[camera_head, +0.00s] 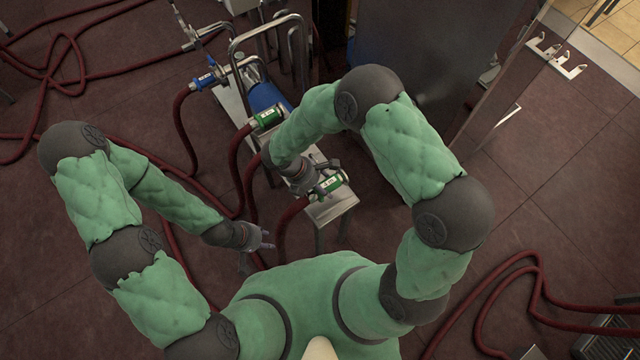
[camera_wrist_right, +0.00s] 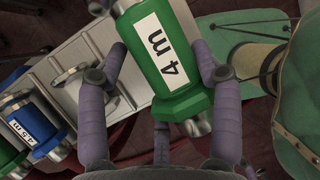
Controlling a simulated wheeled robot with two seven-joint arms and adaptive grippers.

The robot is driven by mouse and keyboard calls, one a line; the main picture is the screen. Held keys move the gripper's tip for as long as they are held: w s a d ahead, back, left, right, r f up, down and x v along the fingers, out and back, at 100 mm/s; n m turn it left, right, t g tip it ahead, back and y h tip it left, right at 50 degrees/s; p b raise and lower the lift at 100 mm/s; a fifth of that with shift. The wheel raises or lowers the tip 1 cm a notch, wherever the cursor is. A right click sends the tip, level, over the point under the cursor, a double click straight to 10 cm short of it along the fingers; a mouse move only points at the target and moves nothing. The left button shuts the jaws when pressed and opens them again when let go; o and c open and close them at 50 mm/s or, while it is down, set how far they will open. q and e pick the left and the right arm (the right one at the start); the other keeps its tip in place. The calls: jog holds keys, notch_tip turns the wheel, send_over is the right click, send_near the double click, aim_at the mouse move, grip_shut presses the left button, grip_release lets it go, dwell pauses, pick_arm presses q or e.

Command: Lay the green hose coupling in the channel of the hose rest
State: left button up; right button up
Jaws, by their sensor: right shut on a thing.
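The green hose coupling (camera_wrist_right: 160,55), labelled "4 m", lies between the fingers of my right gripper (camera_wrist_right: 160,62), which is shut on it. In the head view this coupling (camera_head: 329,184) shows at the near end of a long, light grey metal stand (camera_head: 334,208), with a red hose running off to the left. The stand seems to be the hose rest; whether the coupling touches it I cannot tell. A metal cradle (camera_wrist_right: 72,82) shows on the grey surface left of my gripper in the wrist view. My left gripper (camera_head: 268,239) is open and empty, away from the stand.
A second green coupling (camera_head: 267,117) and a blue coupling (camera_head: 204,82) sit farther along the stand. Metal pipe frames (camera_head: 268,40) rise behind. Red hoses (camera_head: 185,130) cross the floor at left. A dark cabinet (camera_head: 430,60) stands at the back right.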

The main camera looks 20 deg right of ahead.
jog(key=shift+f+b, duration=2.25)
jog(key=shift+f, duration=0.95)
jog(key=shift+s+f, duration=0.15)
jog(key=shift+f, duration=0.15)
jog(key=shift+s+f, duration=0.1)
jog(key=shift+f, duration=0.1)
jog(key=shift+c, duration=0.2)
jog(key=o, duration=1.5)
jog(key=shift+o, duration=1.4)
jog(key=shift+f, duration=0.1)
jog(key=shift+w+r, duration=0.2)
jog(key=shift+w, duration=0.05)
